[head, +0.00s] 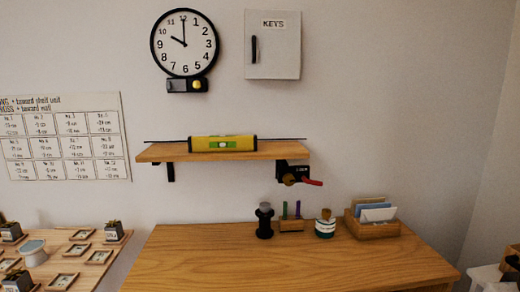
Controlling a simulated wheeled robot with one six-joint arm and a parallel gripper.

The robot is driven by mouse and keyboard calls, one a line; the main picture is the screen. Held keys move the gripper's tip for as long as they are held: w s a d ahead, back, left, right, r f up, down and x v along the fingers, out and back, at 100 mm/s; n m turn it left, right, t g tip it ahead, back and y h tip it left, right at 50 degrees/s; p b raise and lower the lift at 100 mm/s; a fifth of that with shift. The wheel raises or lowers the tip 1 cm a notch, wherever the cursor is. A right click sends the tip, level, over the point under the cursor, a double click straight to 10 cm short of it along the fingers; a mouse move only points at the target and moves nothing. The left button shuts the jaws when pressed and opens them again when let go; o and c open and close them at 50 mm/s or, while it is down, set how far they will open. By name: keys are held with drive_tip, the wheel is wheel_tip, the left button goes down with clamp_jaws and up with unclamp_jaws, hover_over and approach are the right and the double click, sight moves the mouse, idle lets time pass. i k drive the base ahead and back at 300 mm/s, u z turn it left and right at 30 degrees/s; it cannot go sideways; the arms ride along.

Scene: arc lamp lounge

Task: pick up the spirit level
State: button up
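The spirit level (216,144) is a yellow bar with dark ends and a green vial window in the middle. It lies lengthwise on the small wooden wall shelf (160,153), near the shelf's middle. A thin dark rod or line runs along the shelf at the level's height, out past both of its ends. My gripper is not in view.
Below the shelf is a wooden table (270,262), its front mostly bare. Along its back stand a black grinder-like object (264,222), a pen block (291,225), a jar (325,229) and a letter box (372,229). A black device with a red handle (293,174) hangs under the shelf's right end.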

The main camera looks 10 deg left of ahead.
sight(214, 144)
drive_tip(key=z, duration=0.35)
drive_tip(key=k, duration=0.8)
drive_tip(key=u, duration=0.4)
drive_tip(key=i, duration=0.6)
drive_tip(key=u, duration=0.75)
drive_tip(key=i, duration=0.7)
drive_tip(key=z, duration=0.1)
